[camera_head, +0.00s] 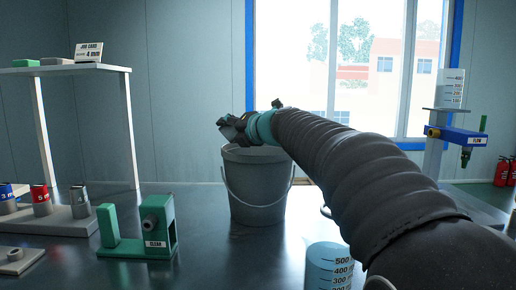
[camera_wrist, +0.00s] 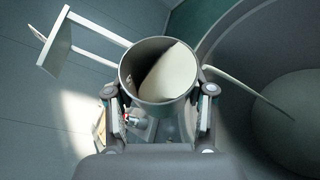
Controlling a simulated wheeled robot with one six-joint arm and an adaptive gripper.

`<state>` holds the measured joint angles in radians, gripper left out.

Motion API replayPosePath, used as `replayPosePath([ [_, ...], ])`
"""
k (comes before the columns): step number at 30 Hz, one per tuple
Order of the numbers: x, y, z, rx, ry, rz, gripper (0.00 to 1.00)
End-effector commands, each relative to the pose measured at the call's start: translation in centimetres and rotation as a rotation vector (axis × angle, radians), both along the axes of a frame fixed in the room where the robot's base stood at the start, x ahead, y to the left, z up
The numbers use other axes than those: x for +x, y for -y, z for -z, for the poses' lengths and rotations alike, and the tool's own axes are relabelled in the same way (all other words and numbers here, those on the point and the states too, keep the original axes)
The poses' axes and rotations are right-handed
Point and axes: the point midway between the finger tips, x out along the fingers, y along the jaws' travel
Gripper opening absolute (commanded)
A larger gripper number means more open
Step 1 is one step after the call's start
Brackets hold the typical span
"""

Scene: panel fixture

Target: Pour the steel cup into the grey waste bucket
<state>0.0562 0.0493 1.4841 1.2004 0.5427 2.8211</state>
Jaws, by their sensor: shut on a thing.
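The grey waste bucket (camera_head: 258,188) stands upright on the dark bench in the head view, its wire handle hanging down at the front. My gripper (camera_head: 232,128) is just above the bucket's rim, toward its left side. In the wrist view my gripper (camera_wrist: 158,98) is shut on the steel cup (camera_wrist: 132,82), one finger on each side. The cup's round mouth faces the wrist camera, and a pale surface with a slanting edge shows inside it. The bucket's curved wall (camera_wrist: 235,62) and pale floor fill the right of that view. In the head view the cup is hard to tell from the gripper.
A graduated beaker (camera_head: 329,265) is at the front, near my arm. A blue tap stand (camera_head: 455,136) is at the right.

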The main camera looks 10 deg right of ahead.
Motion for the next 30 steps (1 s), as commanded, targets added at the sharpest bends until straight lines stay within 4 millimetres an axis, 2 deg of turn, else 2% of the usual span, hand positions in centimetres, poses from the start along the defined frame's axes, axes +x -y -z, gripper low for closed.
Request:
replayPosePath([
  [30, -0.02, -0.09, -0.41, 0.091, -0.006, -0.003, 0.15],
])
